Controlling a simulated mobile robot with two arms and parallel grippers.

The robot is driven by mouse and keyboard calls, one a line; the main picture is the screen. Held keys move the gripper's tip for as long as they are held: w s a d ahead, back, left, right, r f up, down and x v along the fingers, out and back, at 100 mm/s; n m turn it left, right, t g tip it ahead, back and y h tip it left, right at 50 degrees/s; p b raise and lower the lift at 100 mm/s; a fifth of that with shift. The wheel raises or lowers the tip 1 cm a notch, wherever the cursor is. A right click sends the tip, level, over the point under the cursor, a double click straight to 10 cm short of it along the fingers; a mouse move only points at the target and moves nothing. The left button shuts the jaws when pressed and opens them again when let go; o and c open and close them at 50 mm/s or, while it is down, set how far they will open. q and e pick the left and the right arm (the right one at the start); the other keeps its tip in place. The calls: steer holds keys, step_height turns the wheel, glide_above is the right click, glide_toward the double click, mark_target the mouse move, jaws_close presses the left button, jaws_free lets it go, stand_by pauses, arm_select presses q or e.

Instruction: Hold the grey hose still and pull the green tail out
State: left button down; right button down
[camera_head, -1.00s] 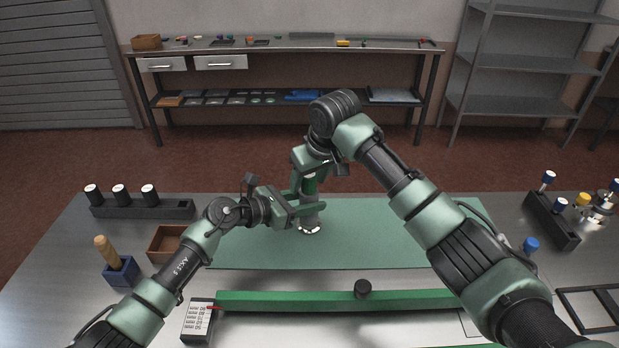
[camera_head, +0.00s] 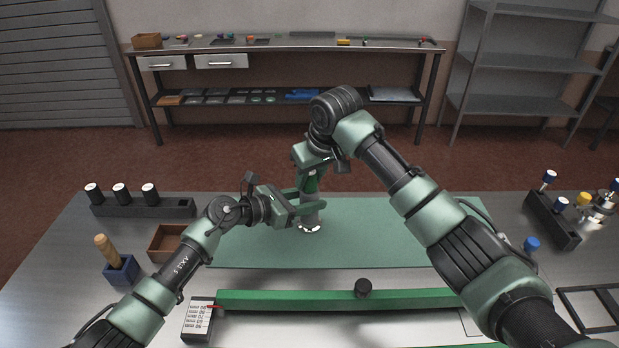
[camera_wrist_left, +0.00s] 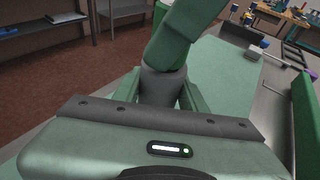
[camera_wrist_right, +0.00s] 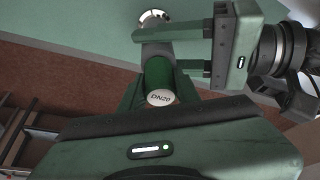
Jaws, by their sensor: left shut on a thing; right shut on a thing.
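The grey hose (camera_head: 309,217) stands upright on the green mat, with a shiny metal ring at its foot. My left gripper (camera_head: 312,208) is shut around it from the left; its grey side also shows between the fingers in the left wrist view (camera_wrist_left: 161,86). The green tail (camera_head: 312,184) is at the hose's top. My right gripper (camera_head: 311,178) is shut on the tail from above. In the right wrist view the tail (camera_wrist_right: 157,77) shows a pale end marked DN20. How deep the tail sits in the hose is hidden by the fingers.
The green mat (camera_head: 390,235) is clear around the hose. A green rail with a black knob (camera_head: 363,288) crosses the front. A rack of black cylinders (camera_head: 142,209), a brown box (camera_head: 166,243) and a blue holder (camera_head: 121,271) stand left; a bottle rack (camera_head: 552,220) stands right.

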arm_select(q)
steer(key=shift+f, duration=0.2)
arm_select(e)
steer(key=shift+r, duration=1.1)
steer(key=shift+w+a+r, duration=0.1)
steer(key=shift+r, duration=0.25)
arm_select(q)
steer(key=shift+s, duration=0.15)
arm_select(e)
steer(key=shift+r, duration=3.7)
arm_select(q)
steer(key=c, duration=1)
jaws_free()
steer(key=shift+o, duration=1.4)
steer(key=shift+r, duration=0.1)
